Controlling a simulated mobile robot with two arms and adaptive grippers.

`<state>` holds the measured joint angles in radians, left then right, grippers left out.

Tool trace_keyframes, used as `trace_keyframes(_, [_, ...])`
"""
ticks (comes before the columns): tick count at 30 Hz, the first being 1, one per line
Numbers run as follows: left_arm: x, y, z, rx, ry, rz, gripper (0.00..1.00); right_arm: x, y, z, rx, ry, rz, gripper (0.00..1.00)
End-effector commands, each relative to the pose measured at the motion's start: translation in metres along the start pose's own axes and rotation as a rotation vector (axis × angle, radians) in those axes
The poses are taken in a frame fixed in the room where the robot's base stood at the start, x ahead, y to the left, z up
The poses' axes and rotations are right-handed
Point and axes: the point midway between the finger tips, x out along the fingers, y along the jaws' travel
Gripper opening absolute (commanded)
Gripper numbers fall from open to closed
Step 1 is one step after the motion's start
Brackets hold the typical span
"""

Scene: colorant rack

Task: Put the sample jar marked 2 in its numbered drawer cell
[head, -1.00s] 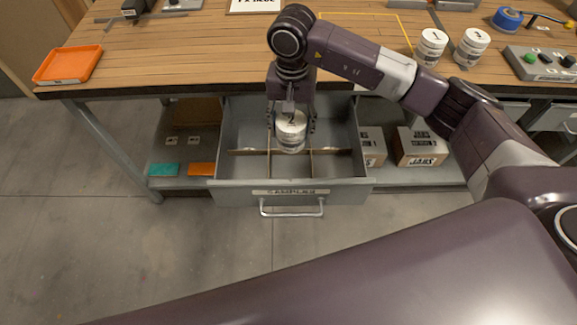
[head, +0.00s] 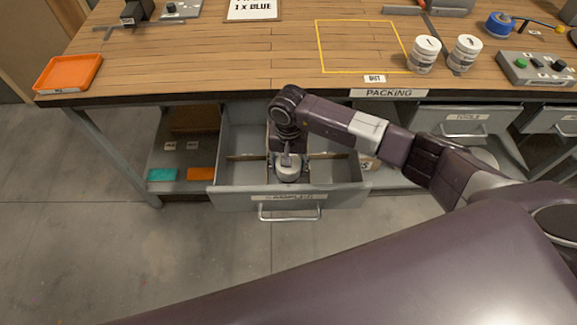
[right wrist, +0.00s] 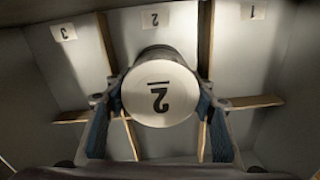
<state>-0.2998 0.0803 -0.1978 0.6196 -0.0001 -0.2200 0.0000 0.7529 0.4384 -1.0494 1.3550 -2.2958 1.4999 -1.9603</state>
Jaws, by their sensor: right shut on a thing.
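The white sample jar marked 2 (head: 288,174) is low inside the open grey drawer (head: 232,199). My right gripper (head: 289,167) is shut on it, pointing down. In the right wrist view, the jar's lid (right wrist: 160,95) shows its 2 between the two fingers (right wrist: 160,105). Beyond it, the drawer wall carries labels 3 (right wrist: 63,32), 2 (right wrist: 155,19) and 1 (right wrist: 253,11). The jar lines up with the 2 label, between two dividers (right wrist: 207,40). Its base is hidden, so I cannot tell whether it touches the drawer floor. My left gripper is not in view.
Two more white jars (head: 422,56) (head: 465,54) stand on the wooden bench (head: 200,55), right of a yellow outline. An orange tray (head: 68,73) sits at the bench's left end. Closed drawers (head: 462,120) lie to the right. Thin cross dividers (right wrist: 255,102) split the open drawer.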

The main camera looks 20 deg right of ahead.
Motion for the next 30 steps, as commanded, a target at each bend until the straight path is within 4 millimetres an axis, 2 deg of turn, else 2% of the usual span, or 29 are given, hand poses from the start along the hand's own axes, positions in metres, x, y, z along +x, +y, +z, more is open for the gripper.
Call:
trace_keyframes(8, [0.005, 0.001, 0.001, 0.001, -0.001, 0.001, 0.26, 0.003, -0.001, 0.000, -0.001, 0.001, -0.001, 0.21])
trace_keyframes(9, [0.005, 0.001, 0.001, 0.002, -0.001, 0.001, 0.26, 0.003, 0.000, 0.000, -0.001, 0.000, 0.000, 0.52])
trace_keyframes(14, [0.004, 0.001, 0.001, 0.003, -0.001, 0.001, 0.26, 0.002, 0.000, 0.000, 0.000, 0.000, 0.000, 0.68])
trace_keyframes(25, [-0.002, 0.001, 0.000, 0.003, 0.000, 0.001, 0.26, -0.003, 0.000, 0.000, 0.000, -0.001, -0.001, 0.68])
trace_keyframes(30, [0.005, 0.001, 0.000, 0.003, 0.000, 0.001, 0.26, -0.029, 0.000, -0.002, -0.002, 0.004, -0.002, 0.68])
